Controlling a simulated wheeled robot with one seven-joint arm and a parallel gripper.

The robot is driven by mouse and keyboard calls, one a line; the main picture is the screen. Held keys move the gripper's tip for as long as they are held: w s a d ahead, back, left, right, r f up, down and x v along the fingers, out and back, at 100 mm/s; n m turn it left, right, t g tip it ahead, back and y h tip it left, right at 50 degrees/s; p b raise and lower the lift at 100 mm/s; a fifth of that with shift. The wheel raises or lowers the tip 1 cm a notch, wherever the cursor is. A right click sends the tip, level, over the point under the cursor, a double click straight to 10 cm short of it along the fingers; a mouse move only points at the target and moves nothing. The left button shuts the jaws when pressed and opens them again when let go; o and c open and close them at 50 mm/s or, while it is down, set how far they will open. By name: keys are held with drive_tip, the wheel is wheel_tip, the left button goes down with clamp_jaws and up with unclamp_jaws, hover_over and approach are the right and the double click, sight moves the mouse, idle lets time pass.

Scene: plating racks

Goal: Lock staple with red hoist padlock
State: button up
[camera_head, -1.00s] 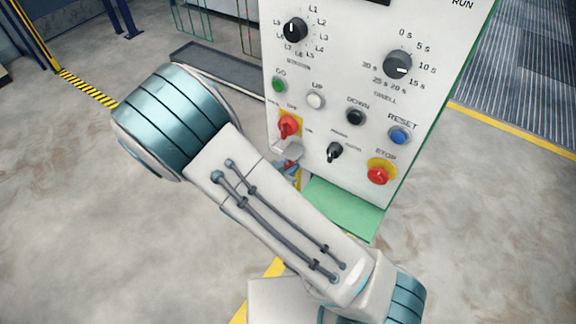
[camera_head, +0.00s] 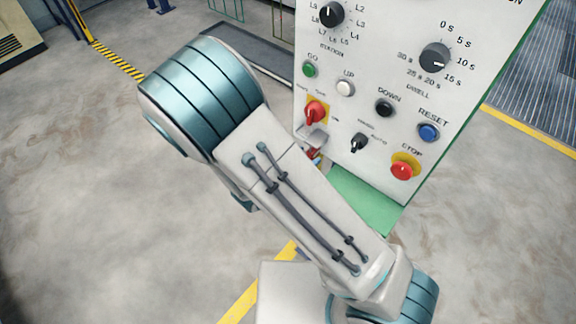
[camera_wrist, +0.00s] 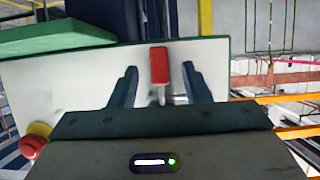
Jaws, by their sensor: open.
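In the wrist view a red padlock (camera_wrist: 159,66) shows between the two dark fingers of my open gripper (camera_wrist: 160,73), with a gap on each side. A pale metal shackle or peg runs from it toward the palm; I cannot tell what it hangs on. In the head view a grey metal piece (camera_head: 311,138), perhaps the staple, juts out below the red switch (camera_head: 314,111) on the panel. A small red bit (camera_head: 314,154) shows just under it, mostly hidden by my arm. My gripper is hidden behind my arm in the head view.
The white control panel (camera_head: 400,130) carries several knobs and buttons, including a red stop button (camera_head: 403,168), also in the wrist view (camera_wrist: 36,140). A green ledge (camera_head: 365,198) juts out below. Floor at left is clear; a yellow line (camera_head: 240,303) crosses it.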

drive_tip(key=v, duration=1.1)
drive_tip(key=w+a+r+n+g+y, duration=0.1)
drive_tip(key=w+a+r+y, duration=0.2)
drive_tip(key=w+y, duration=0.4)
wheel_tip(320, 180, up, 8)
drive_tip(key=w+d+n+g+y, duration=0.1)
drive_tip(key=d+n+g+y, duration=0.15)
drive_tip(key=y, duration=0.25)
drive_tip(key=s+d+r+n+g+h, duration=0.2)
drive_tip(key=s+d, duration=0.5)
drive_tip(key=d, duration=0.2)
drive_tip(key=s+d+r+n+g+h, duration=0.1)
drive_tip(key=s+d+r+n+g, duration=0.1)
drive_tip(key=s+d, duration=0.5)
drive_tip(key=d+r, duration=0.1)
drive_tip(key=d, duration=0.2)
drive_tip(key=shift+s+h, duration=0.2)
drive_tip(key=shift+h, duration=0.2)
